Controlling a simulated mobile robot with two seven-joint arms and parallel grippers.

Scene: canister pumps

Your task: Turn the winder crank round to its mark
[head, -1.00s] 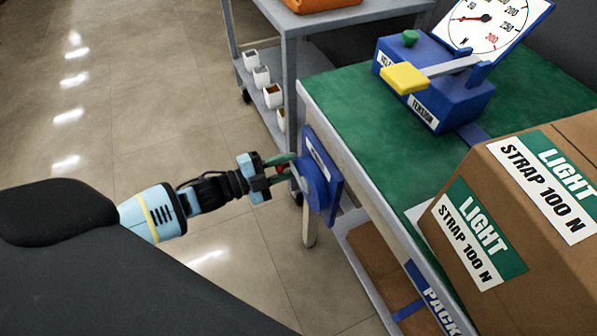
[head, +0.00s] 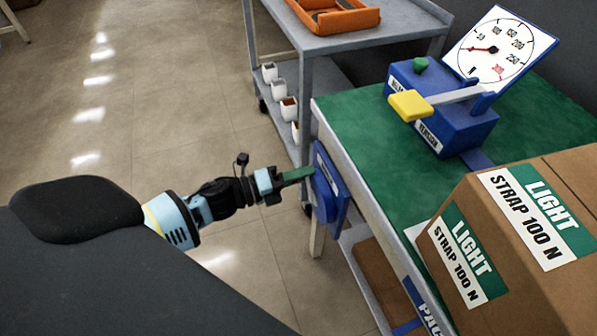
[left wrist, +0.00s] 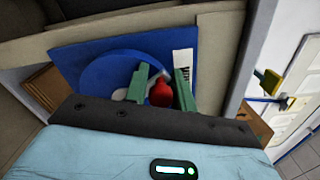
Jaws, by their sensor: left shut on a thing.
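The winder is a blue disc on a blue plate (head: 331,190) at the near side of the bench, and it also shows in the left wrist view (left wrist: 105,80). Its crank has a red knob (left wrist: 161,92) and a pale grey arm, partly hidden by my fingers. My left gripper (head: 302,173) is shut on the red knob, with one green finger (left wrist: 138,82) on each side of it. In the head view the knob is hidden behind the fingers. I cannot make out the crank's mark. My right gripper is not in view.
The green-topped bench (head: 370,150) carries a blue tension unit (head: 440,125) with a yellow-ended lever, a dial (head: 498,46) and a cardboard box (head: 520,260). A grey cart (head: 350,42) with an orange tray stands behind.

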